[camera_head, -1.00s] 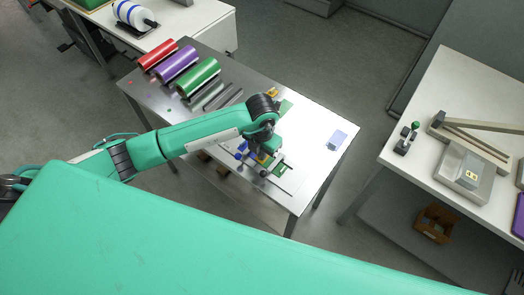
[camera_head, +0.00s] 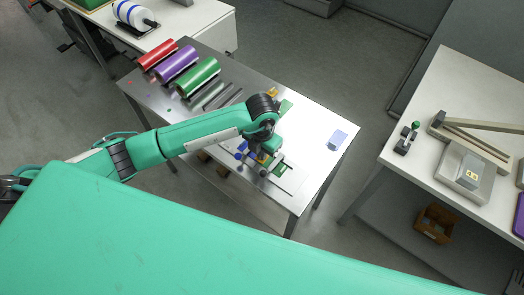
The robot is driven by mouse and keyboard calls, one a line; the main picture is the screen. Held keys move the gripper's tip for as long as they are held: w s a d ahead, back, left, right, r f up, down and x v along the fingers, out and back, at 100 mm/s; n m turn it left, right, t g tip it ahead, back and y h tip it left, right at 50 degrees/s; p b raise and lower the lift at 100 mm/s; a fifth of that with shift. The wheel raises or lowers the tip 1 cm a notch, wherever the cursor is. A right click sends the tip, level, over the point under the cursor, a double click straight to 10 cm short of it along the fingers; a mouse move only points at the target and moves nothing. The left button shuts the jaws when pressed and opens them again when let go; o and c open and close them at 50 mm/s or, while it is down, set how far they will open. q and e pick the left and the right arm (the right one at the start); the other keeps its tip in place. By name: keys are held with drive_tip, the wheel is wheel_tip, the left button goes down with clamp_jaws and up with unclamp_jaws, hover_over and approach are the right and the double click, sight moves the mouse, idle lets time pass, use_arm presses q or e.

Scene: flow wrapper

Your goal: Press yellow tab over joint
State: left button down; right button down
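My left gripper (camera_head: 263,157) points down over the small fixture (camera_head: 283,169) on the metal table, seen from above. The wrist and hand hide most of the fingers, so I cannot tell whether they are open or shut. The joint is hidden or too small to make out. My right gripper is not in view.
Red (camera_head: 158,55), purple (camera_head: 177,64) and green (camera_head: 198,77) film rolls lie at the table's back left. A pale blue block (camera_head: 337,140) lies at the right on bare table (camera_head: 318,118). A white bench (camera_head: 455,95) with equipment stands further right.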

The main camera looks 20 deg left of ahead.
use_arm(q)
drive_tip(key=c, duration=2.1)
unclamp_jaws()
drive_tip(key=shift+s+f, duration=0.1)
drive_tip(key=shift+f, duration=0.05)
drive_tip(key=o, duration=0.5)
wheel_tip(320, 180, up, 14)
drive_tip(key=b, duration=0.2)
drive_tip(key=shift+b, duration=0.35)
